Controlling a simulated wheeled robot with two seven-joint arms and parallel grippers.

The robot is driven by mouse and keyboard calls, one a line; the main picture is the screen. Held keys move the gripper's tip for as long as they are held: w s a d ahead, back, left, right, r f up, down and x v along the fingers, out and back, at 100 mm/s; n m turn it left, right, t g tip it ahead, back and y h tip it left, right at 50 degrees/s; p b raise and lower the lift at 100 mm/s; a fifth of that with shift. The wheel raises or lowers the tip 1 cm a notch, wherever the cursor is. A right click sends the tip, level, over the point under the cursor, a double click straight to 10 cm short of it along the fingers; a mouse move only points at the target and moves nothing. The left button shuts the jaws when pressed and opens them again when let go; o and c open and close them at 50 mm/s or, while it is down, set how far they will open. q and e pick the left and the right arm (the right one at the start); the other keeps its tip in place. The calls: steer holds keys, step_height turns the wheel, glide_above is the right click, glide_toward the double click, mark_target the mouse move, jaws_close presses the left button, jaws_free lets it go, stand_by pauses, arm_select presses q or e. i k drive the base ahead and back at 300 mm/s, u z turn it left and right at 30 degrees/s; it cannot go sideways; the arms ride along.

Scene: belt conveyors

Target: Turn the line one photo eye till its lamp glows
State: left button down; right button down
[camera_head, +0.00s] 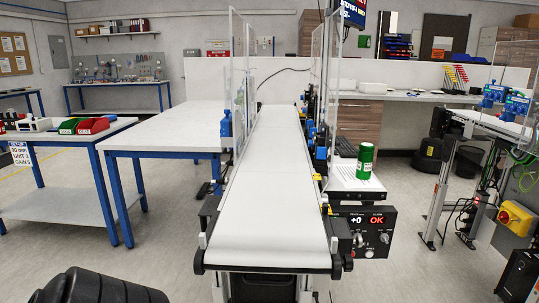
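The white belt conveyor (268,190) runs away from me down the middle of the camera_head view. A black control box (362,233) is at its near right side, with a "+0" display, a red "OK" display and knobs. Small yellow fittings (318,177) and blue devices (320,152) line the belt's right edge. I cannot tell which of these is the line one photo eye, nor make out its lamp.
A green can (365,161) stands on a white shelf right of the belt. Clear upright panels (325,80) flank the belt farther back. A white table (165,136) stands to the left. A second line (490,122) with blue devices is at the right. The belt is empty.

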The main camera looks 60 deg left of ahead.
mark_target(320, 159)
steer(key=k, duration=0.25)
steer(key=u, duration=1.25)
